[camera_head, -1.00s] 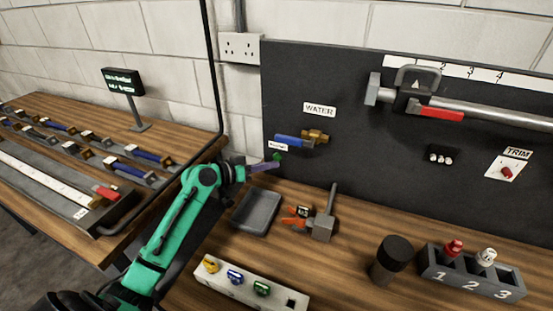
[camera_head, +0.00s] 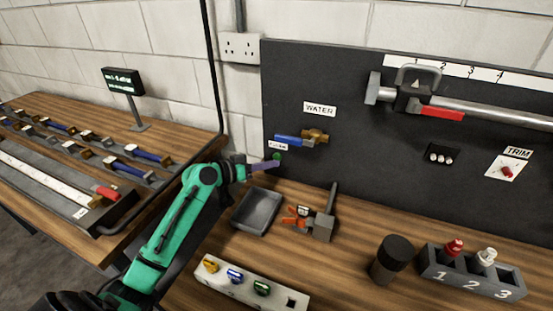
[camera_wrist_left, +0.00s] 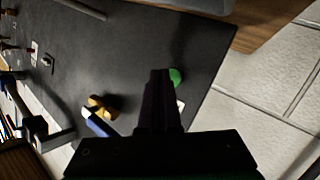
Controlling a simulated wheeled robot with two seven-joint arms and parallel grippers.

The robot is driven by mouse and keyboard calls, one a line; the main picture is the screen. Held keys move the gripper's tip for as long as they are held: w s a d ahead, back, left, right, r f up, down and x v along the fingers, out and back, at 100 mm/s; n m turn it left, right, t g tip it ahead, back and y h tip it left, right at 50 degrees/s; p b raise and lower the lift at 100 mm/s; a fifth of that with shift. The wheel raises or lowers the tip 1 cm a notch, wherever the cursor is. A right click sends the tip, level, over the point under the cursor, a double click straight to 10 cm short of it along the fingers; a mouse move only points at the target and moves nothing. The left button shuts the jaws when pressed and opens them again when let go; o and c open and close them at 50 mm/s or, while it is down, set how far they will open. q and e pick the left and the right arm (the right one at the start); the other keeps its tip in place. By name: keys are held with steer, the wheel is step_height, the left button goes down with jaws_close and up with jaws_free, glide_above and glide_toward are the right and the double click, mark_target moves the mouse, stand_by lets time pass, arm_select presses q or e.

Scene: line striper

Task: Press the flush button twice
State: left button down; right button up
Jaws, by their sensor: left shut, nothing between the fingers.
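The green flush button (camera_head: 277,156) sits low on the left of the black panel (camera_head: 350,120), under a small white label (camera_head: 279,146). My left gripper (camera_head: 276,164) is shut and empty, with its purple fingertips right at the button. In the left wrist view the green button (camera_wrist_left: 176,77) shows just beside the fingertips (camera_wrist_left: 160,75) and is partly hidden by them. I cannot tell whether the tips touch it. My right gripper is not in view.
A blue-handled water valve (camera_head: 290,140) is mounted just above the button. A grey tray (camera_head: 256,211) and a block with coloured plugs (camera_head: 250,284) lie on the bench below my arm. A small display (camera_head: 123,82) stands at left.

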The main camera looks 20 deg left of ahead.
arm_select(q)
steer(key=shift+w, duration=0.35)
steer(key=shift+w+b, duration=0.4)
stand_by(0.5)
steer(key=shift+s, duration=0.15)
steer(key=shift+s+p, duration=0.3)
steer(key=shift+s, duration=0.4)
steer(key=shift+s, duration=0.4)
steer(key=shift+s+d+p, duration=0.15)
steer(key=shift+s+p, duration=0.5)
steer(key=shift+s, duration=1.45)
